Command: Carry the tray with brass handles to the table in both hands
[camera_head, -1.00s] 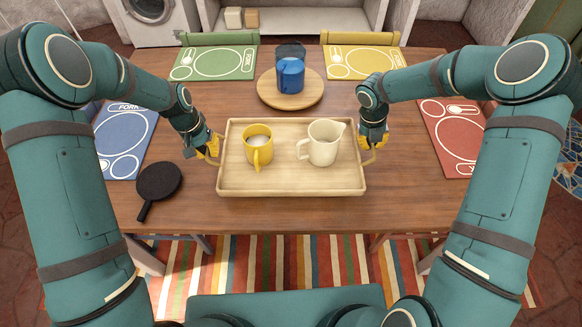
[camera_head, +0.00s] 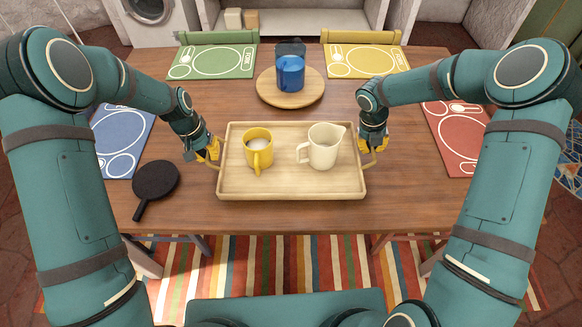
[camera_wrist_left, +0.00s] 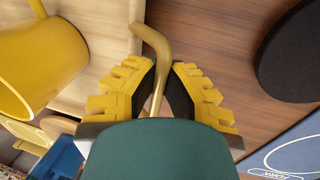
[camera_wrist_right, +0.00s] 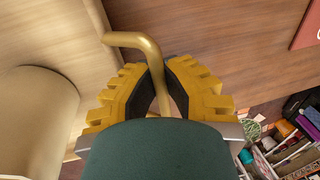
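The pale wooden tray (camera_head: 290,189) with brass handles is over the near middle of the wooden table (camera_head: 250,216). I cannot tell whether its underside touches the tabletop. It looks level and carries a yellow mug (camera_head: 258,153) on the left and a cream pitcher (camera_head: 323,148) on the right, both upright. My left gripper (camera_head: 211,154) is shut on the left brass handle (camera_wrist_left: 158,50). My right gripper (camera_head: 373,146) is shut on the right brass handle (camera_wrist_right: 140,42). Both wrist views show the handle bars between the yellow fingers.
A black round paddle-shaped thing (camera_head: 156,181) lies left of the tray. Blue (camera_head: 121,145), green (camera_head: 212,62), yellow (camera_head: 366,61) and red (camera_head: 460,138) placemats lie around the table.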

